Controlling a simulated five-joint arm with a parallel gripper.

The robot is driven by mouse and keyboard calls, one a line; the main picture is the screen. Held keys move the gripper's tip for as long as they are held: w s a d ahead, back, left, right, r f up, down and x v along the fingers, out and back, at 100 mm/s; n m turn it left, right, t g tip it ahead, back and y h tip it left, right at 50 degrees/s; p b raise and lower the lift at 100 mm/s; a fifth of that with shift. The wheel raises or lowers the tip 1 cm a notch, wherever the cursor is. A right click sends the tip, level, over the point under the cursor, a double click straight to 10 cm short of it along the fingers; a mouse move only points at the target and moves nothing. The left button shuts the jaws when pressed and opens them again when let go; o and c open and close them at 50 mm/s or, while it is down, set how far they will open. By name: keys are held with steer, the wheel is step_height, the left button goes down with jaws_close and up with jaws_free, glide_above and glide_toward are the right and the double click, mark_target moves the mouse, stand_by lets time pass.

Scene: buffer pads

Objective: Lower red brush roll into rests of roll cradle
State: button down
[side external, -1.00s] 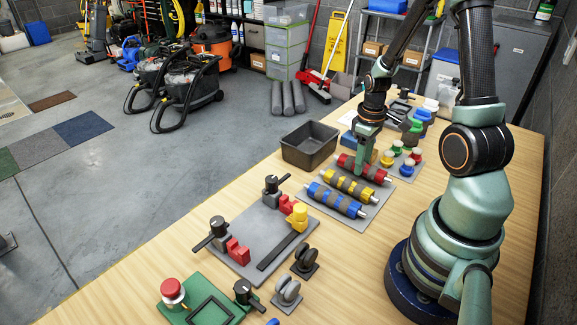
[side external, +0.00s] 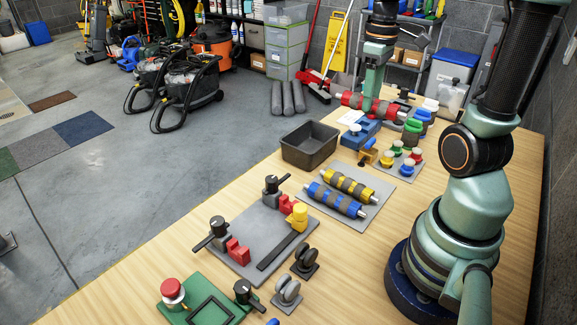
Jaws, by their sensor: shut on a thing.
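The red brush roll (side external: 354,98) is dark-banded with pale shaft ends and is held level, up in the air over the far part of the bench. My gripper (side external: 370,98) is shut on it near its middle, fingers pointing down. What looks like the roll cradle is a grey plate (side external: 246,222) at front left, with red blocks (side external: 238,250), black-handled clamps (side external: 272,186), a yellow block (side external: 298,214) and a dark bar. The roll is far from this plate, behind and to the right of it.
A yellow roll (side external: 349,184) and a blue roll (side external: 335,200) lie on a grey pad. A black bin (side external: 310,146) stands behind them. Grey wheels (side external: 286,291) stand near the front.

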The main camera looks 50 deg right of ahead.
steer(key=w+a+f+n, duration=0.25)
steer(key=a+n, duration=0.35)
steer(key=a, duration=0.4)
steer(key=w+a+f+n, duration=0.2)
steer(key=a+f+n, duration=0.3)
steer(key=a, duration=0.5)
steer(key=w+a+f+n, duration=0.25)
steer(key=a+n, duration=0.35)
steer(key=a, duration=0.4)
steer(key=shift+s+d+f, duration=0.1)
steer(key=shift+s+f, duration=0.05)
steer(key=shift+f, duration=0.7)
steer(key=shift+s+d+f, duration=0.1)
steer(key=shift+s+f, duration=0.05)
steer(key=shift+f, duration=0.7)
steer(key=shift+s+d+f, duration=0.1)
steer(key=shift+s+f, duration=0.05)
steer(key=shift+f, duration=0.7)
steer(key=shift+f, duration=1.15)
steer(key=shift+c, duration=1.5)
jaws_free()
steer(key=shift+r, duration=0.15)
